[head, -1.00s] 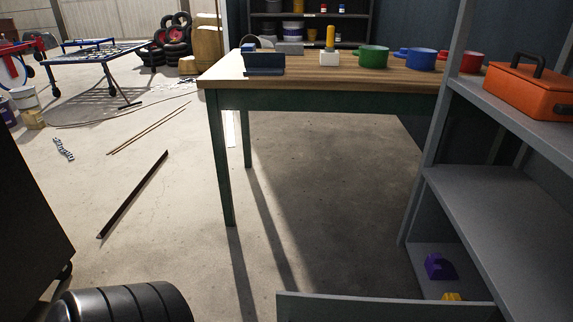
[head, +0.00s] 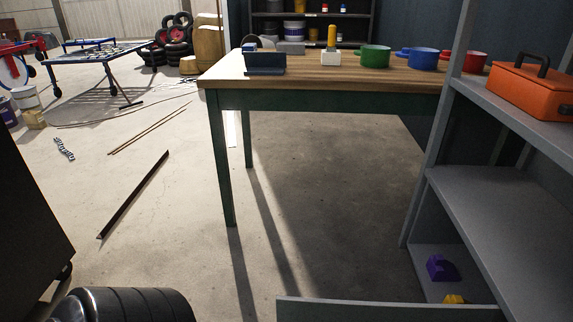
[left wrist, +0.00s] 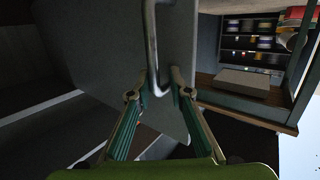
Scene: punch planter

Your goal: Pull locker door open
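In the left wrist view, a flat grey door panel (left wrist: 185,45) fills the upper middle, with a bent metal bar handle (left wrist: 151,40) on it. My left gripper (left wrist: 158,78) has its two teal fingers spread apart, one on each side of the handle's lower end. The handle is nearer the left finger; I cannot tell whether they touch. In the head view, the top of a grey panel (head: 390,309) shows at the bottom edge, seemingly the locker door. The rest of it is out of frame. My right gripper is not in view.
A grey shelf unit (head: 500,190) stands at the right, holding an orange toolbox (head: 528,88) and, low down, a purple block (head: 440,268). A wooden-topped table (head: 310,84) bears pots. A black cabinet (head: 30,210) stands at left. The middle floor is open.

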